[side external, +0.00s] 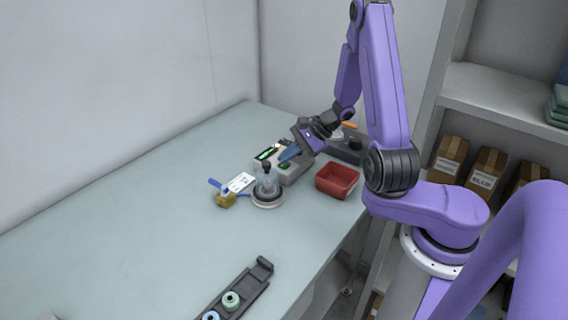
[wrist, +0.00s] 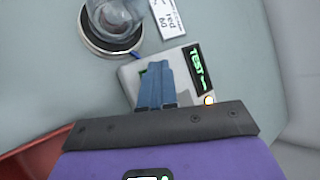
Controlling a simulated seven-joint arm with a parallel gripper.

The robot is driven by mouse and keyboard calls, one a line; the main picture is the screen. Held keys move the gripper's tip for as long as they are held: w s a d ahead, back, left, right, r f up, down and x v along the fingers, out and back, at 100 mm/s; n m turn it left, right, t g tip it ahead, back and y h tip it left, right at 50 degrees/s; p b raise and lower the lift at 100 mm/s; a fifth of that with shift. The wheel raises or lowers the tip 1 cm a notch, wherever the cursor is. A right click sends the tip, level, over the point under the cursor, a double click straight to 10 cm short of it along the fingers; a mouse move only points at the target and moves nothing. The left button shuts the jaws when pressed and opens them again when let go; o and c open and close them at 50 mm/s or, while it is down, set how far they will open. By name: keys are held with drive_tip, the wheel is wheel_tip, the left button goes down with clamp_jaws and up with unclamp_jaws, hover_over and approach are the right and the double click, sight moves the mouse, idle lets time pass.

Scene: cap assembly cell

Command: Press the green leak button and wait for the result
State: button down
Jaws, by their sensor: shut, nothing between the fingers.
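The grey leak tester box (side external: 294,171) stands at the back of the bench; it also shows in the wrist view (wrist: 130,78). Its dark display (wrist: 198,68) shows green text reading "TEST". A small lamp (wrist: 209,100) beside the display glows whitish-orange. My gripper (side external: 284,158) is shut and empty, its blue fingers pointing down at the box top. A clear bottle (side external: 267,182) stands on a round base beside the box.
A red bin (side external: 338,180) sits right of the box. A dark rack (side external: 240,292) with round caps is at the front. The left bench is clear.

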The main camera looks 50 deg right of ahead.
sight(287, 164)
drive_tip(key=shift+r, duration=0.85)
drive_tip(key=shift+r, duration=2.5)
